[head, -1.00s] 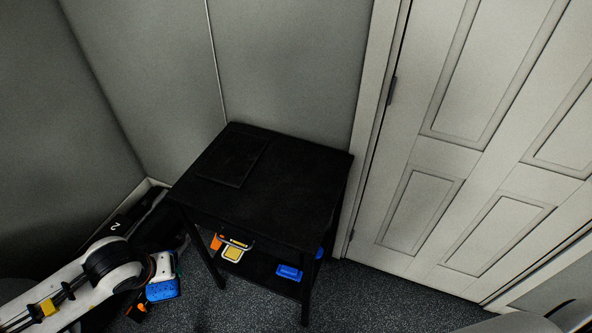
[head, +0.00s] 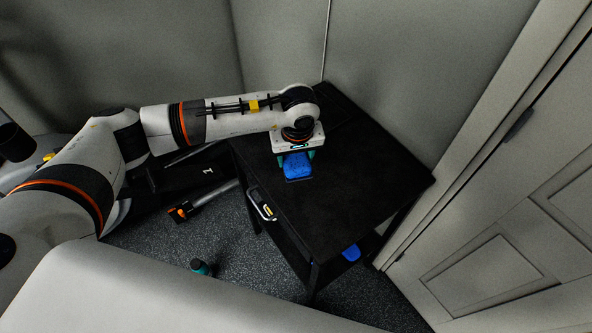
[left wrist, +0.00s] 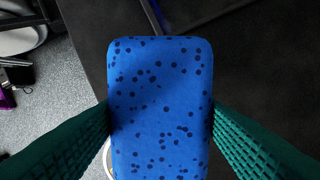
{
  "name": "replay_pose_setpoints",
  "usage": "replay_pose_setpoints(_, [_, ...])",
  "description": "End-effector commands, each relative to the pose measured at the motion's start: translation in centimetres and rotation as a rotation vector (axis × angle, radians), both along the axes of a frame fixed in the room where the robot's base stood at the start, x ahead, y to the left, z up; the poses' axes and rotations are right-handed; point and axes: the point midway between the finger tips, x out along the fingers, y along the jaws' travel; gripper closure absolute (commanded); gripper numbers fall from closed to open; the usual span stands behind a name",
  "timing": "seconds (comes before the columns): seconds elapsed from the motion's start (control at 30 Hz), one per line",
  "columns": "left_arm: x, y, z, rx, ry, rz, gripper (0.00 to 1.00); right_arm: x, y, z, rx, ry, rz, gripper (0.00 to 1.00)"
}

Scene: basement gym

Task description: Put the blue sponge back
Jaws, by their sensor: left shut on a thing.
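My left gripper (head: 296,160) is shut on the blue sponge (head: 297,166), with a teal finger on either side of it. The sponge is over the near left part of the black table's top (head: 350,180); I cannot tell whether it touches. In the left wrist view the sponge (left wrist: 160,105) is blue with dark spots and fills the middle between the textured fingers (left wrist: 160,140). The black tabletop lies behind it there. My right gripper is not in view.
A yellow and white item (head: 265,210) and a blue item (head: 351,253) show below the tabletop. An orange-ended item (head: 180,211) and a small teal item (head: 200,267) show over the carpet. Walls and a white door (head: 510,230) enclose the table. Most of the tabletop is clear.

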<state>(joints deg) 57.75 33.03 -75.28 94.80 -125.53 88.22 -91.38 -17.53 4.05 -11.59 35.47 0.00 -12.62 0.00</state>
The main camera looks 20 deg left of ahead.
Motion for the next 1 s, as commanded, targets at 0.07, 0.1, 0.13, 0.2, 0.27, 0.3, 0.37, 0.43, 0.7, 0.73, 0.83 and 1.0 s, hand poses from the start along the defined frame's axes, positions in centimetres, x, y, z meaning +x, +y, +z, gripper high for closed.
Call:
replay_pose_setpoints(0.07, [-0.1, 0.0, -1.1, 0.0, 0.002, -0.001, 0.6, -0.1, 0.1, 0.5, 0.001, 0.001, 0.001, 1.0])
replay_pose_setpoints(0.1, [0.0, 0.0, -1.5, -0.001, 0.001, -0.002, 0.6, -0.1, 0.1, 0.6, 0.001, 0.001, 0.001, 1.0])
replay_pose_setpoints(0.13, [0.0, 0.0, -1.7, -0.001, 0.0, -0.002, 0.6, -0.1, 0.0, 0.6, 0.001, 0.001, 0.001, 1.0])
replay_pose_setpoints(0.2, [0.0, 0.0, -2.2, -0.001, 0.0, -0.002, 0.6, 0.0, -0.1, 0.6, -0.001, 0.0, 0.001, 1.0])
replay_pose_setpoints(0.27, [0.0, -0.1, -2.7, -0.001, -0.001, -0.003, 0.6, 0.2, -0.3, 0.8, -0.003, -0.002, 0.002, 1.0])
replay_pose_setpoints(0.3, [-0.1, -0.1, -3.1, 0.0, 0.0, -0.003, 0.6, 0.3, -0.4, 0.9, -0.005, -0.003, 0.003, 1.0])
replay_pose_setpoints(0.37, [-0.1, 0.0, -4.0, 0.001, 0.002, -0.002, 0.6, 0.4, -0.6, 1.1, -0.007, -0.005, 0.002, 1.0])
replay_pose_setpoints(0.43, [-0.1, 0.0, -5.0, 0.001, 0.002, -0.002, 0.6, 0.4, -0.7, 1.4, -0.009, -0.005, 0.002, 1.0])
replay_pose_setpoints(0.7, [0.0, 0.0, -5.9, -0.001, -0.003, -0.004, 0.6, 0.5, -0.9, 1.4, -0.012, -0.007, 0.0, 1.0])
replay_pose_setpoints(0.73, [0.0, 0.0, -5.9, -0.001, -0.003, -0.004, 0.6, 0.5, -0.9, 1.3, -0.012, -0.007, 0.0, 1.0])
replay_pose_setpoints(0.83, [0.0, 0.0, -6.2, 0.0, -0.003, -0.004, 0.6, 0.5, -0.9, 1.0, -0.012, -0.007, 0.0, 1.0])
replay_pose_setpoints(1.0, [0.0, 0.0, -6.1, 0.0, -0.002, -0.004, 0.2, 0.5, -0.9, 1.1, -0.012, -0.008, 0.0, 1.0])
